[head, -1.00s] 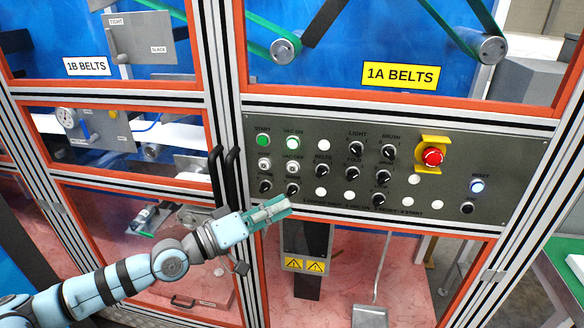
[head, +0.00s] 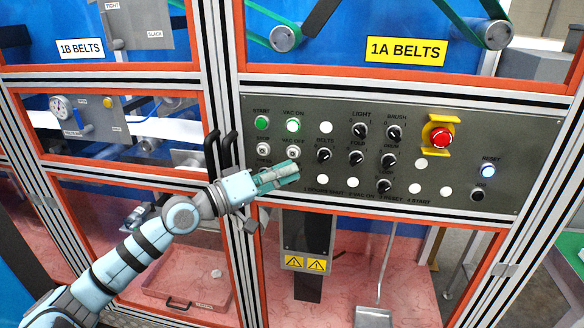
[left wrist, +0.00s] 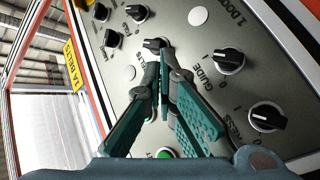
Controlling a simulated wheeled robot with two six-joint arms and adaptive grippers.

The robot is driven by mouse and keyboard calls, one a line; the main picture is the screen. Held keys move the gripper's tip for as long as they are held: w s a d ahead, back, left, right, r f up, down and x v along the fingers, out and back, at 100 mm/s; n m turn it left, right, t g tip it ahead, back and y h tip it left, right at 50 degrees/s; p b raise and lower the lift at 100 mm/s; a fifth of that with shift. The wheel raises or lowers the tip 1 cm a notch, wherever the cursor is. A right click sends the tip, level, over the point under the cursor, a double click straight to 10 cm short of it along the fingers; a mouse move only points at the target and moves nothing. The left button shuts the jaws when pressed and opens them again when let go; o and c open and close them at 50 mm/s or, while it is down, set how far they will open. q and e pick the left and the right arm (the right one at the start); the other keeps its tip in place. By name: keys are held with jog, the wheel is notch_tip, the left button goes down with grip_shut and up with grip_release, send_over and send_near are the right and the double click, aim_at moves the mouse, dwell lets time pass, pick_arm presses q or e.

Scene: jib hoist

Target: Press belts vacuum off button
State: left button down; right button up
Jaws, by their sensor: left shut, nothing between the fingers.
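The VAC OFF button (head: 293,152) is a small pale round button with a dark centre on the grey control panel (head: 455,120). It sits below the lit VAC ON button (head: 293,126) in the head view. My left gripper (head: 297,168) is shut and empty, its teal fingertips just below VAC OFF in that picture. I cannot tell whether they touch the panel. In the left wrist view the closed fingertips (left wrist: 163,58) lie over the panel, near the BELTS knob (left wrist: 153,43), and the fingers hide part of the panel. My right gripper is not in view.
The green START button (head: 262,123) and the STOP button (head: 263,149) are left of the VAC buttons. Black knobs, including LIGHT (head: 361,131), are to the right. A red emergency stop (head: 441,137) is farther right. Black door handles (head: 212,148) stand left of the panel.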

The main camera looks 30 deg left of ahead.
aim_at(311, 155)
pick_arm(q)
jog(key=shift+w+a+b, duration=0.3)
jog(key=shift+w+b, duration=0.2)
jog(key=shift+w, duration=0.4)
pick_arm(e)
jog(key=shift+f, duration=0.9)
pick_arm(q)
jog(key=shift+r, duration=0.1)
jog(key=shift+w+a, duration=0.1)
jog(key=shift+w, duration=0.35)
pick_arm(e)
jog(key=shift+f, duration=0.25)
pick_arm(q)
jog(key=shift+w+a+b, duration=0.15)
jog(key=shift+w+b, duration=0.2)
jog(key=shift+b, duration=0.15)
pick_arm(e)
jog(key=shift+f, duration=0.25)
pick_arm(q)
jog(key=shift+s, duration=0.15)
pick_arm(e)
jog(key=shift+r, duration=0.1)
pick_arm(q)
jog(key=shift+s+d+p, duration=0.25)
jog(key=shift+s+p, duration=0.1)
jog(key=shift+s, duration=0.25)
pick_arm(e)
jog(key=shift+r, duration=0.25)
